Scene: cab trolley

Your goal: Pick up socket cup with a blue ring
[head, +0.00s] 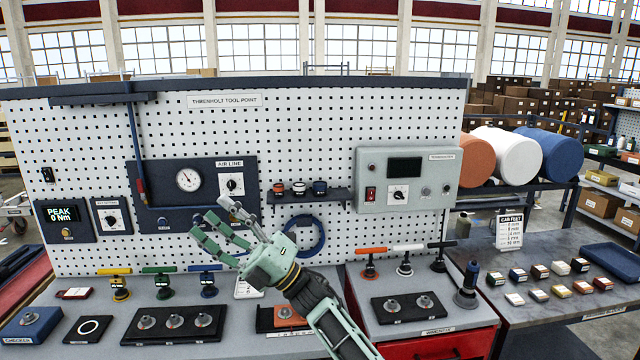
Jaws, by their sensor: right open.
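Three small dark socket cups stand on a narrow shelf (335,197) on the pegboard. The right one (319,187) appears to have a blue ring, the middle one (299,188) a pale ring and the left one (279,188) an orange ring. My right gripper (214,222) is open and empty, its fingers spread in front of the pegboard. It is left of the cups and lower in the picture, apart from them. My left gripper is not in view.
A coiled blue hose (304,237) hangs below the shelf. A grey control box (408,180) is to its right and a dark air-line panel (192,190) to its left. The bench carries several coloured T-handled tools and a black tray (174,338) with round metal pieces.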

